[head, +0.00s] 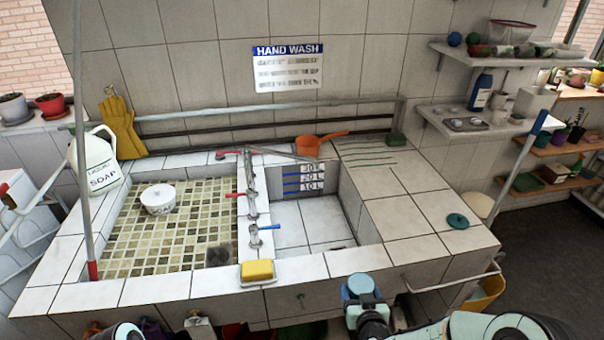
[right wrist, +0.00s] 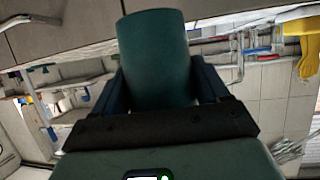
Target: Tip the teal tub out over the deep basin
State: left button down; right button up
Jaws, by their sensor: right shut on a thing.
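The teal tub (right wrist: 158,60) is a plain dark teal cylinder in the right wrist view. My right gripper (right wrist: 160,85) is shut on it, with a dark finger on each side. The tub's opening and contents do not show there. In the head view my right gripper (head: 368,306) is at the lower middle, in front of the sink's near edge and outside the basin. The deep basin (head: 310,225) is the right-hand one, with pale tiles and litre marks on its back wall; its visible floor is bare. My left gripper is not in view.
The shallow mosaic basin (head: 125,245) on the left holds a white bowl (head: 158,200). Taps (head: 250,195) stand on the divider. A yellow sponge (head: 257,270) sits on the front rim. An orange scoop (head: 308,146) lies behind. A teal disc (head: 457,221) lies on the clear right counter.

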dwell(0.4)
jog(key=s+f, duration=0.4)
jog(key=shift+f, duration=0.4)
jog(key=shift+d, duration=0.2)
